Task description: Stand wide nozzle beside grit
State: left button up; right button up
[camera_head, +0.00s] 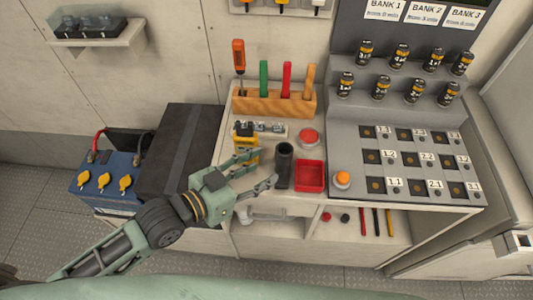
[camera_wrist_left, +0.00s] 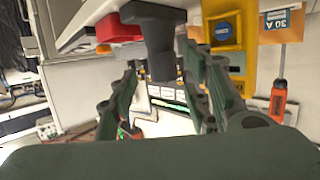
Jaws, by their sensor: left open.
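A dark, upright, tube-like piece (camera_head: 284,165), which looks like the wide nozzle, stands on the bench left of a red tray. It also shows in the left wrist view (camera_wrist_left: 153,28), with a broad end and a narrower body. My left gripper (camera_head: 264,168) is open just left of it, its fingers pointing toward it. In the left wrist view the gripper's fingers (camera_wrist_left: 160,75) are spread, with the dark piece ahead between them; I cannot tell whether they touch it. I cannot make out anything labelled grit. My right gripper is not in view.
A red tray (camera_head: 310,176) and a red button (camera_head: 309,137) are close by. A yellow device (camera_head: 246,148) stands behind the gripper. A wooden tool rack (camera_head: 275,100) is at the back. A grey slotted panel (camera_head: 405,165) with an orange button (camera_head: 342,178) fills the right.

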aim_at(277, 162)
pick_arm(q)
jog(key=shift+w+a+f, duration=0.1)
jog(key=x, duration=0.2)
jog(key=shift+w+d+p, duration=0.15)
jog(key=shift+d+p, duration=0.15)
jog(key=x, duration=0.3)
jog(key=p+x, duration=0.1)
jog(key=shift+w+f, duration=0.15)
jog(key=shift+f, duration=0.15)
jog(key=shift+w+d+f, duration=0.15)
jog(key=shift+w+d, duration=0.05)
jog(key=c, duration=0.8)
jog(key=shift+c, duration=1.3)
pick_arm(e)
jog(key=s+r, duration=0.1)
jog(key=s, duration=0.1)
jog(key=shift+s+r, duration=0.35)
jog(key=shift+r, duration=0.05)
